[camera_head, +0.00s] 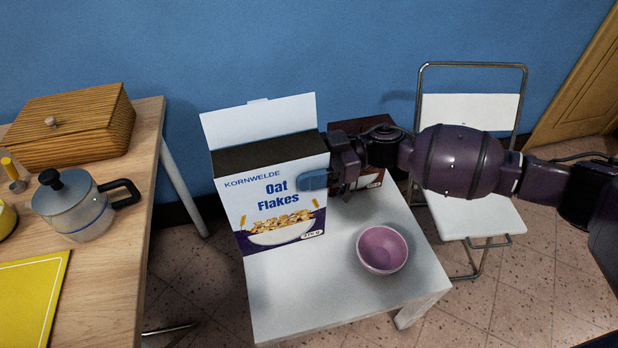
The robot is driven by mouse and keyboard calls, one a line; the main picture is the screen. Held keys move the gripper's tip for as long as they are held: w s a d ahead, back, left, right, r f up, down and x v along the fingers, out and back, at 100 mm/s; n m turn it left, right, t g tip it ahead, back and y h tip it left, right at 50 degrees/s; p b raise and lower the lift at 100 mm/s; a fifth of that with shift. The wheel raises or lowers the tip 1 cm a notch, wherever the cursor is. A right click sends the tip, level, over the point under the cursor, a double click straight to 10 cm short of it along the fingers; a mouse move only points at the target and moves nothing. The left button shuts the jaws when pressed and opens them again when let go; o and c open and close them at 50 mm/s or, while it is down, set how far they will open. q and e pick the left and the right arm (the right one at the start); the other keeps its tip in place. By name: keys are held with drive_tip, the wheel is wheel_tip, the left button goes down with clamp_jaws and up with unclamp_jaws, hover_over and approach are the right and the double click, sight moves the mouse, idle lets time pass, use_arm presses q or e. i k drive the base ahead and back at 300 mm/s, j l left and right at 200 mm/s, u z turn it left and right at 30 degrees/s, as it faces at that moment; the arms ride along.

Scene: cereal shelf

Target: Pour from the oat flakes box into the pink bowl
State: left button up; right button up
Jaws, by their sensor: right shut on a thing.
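The oat flakes box (262,212) is white and blue, with its top flap open and a dark opening. It stands roughly upright over the left part of the small white table (330,293); whether its base touches the table is unclear. My right gripper (316,180) is shut on the box's right side near the top, with one finger on its front face. The pink bowl (382,250) sits on the table to the right of the box, apart from it, and looks empty. My left gripper is not in view.
A dark red box (371,181) stands behind my right gripper, partly hidden. A white folding chair (480,218) is on the right. The white table's front is clear.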

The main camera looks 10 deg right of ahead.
sight(381, 250)
drive_tip(key=z, duration=0.9)
